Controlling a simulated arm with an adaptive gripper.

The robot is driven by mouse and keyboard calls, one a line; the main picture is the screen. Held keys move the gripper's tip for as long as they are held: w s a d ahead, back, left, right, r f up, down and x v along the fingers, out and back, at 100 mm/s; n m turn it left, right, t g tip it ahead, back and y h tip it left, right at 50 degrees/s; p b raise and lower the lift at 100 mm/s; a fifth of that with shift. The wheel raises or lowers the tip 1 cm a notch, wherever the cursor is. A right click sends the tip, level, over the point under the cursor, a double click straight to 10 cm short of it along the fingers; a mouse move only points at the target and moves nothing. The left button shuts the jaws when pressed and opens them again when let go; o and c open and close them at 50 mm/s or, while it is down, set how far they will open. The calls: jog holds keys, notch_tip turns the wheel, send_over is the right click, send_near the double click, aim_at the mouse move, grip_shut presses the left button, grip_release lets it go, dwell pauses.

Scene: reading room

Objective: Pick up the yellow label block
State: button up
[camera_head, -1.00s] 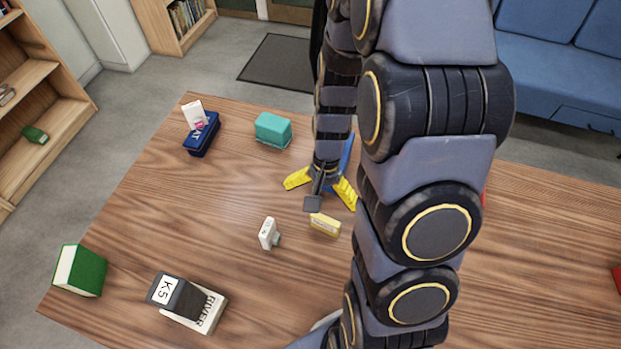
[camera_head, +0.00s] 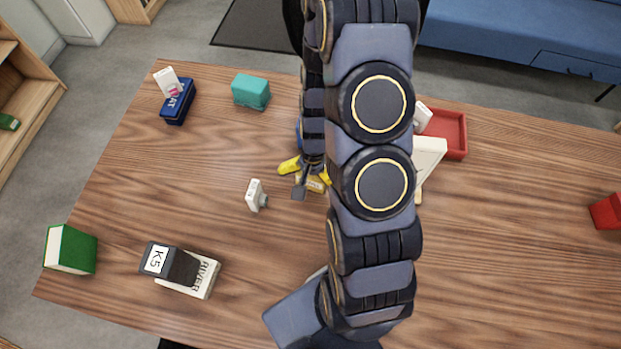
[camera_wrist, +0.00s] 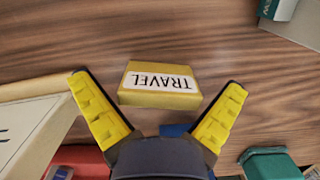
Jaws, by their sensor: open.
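The yellow label block (camera_wrist: 160,84) lies on the wooden table, with a white "TRAVEL" label facing up in the wrist view. In the head view the block (camera_head: 311,183) is partly hidden by my gripper and arm. My gripper (camera_wrist: 160,105) is open, with its yellow fingers spread to the left and right of the block. The block sits between and slightly beyond the fingertips, and no contact shows. In the head view my gripper (camera_head: 305,172) is right over the block.
A small white block (camera_head: 255,195) stands close left of my gripper. A teal block (camera_head: 251,92), a blue box (camera_head: 177,103), a black K5 block (camera_head: 170,262) and a green book (camera_head: 70,249) stand around. A red tray (camera_head: 453,135) is at right.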

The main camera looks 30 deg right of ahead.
jog(key=c, duration=1.1)
jog(key=shift+o, duration=0.2)
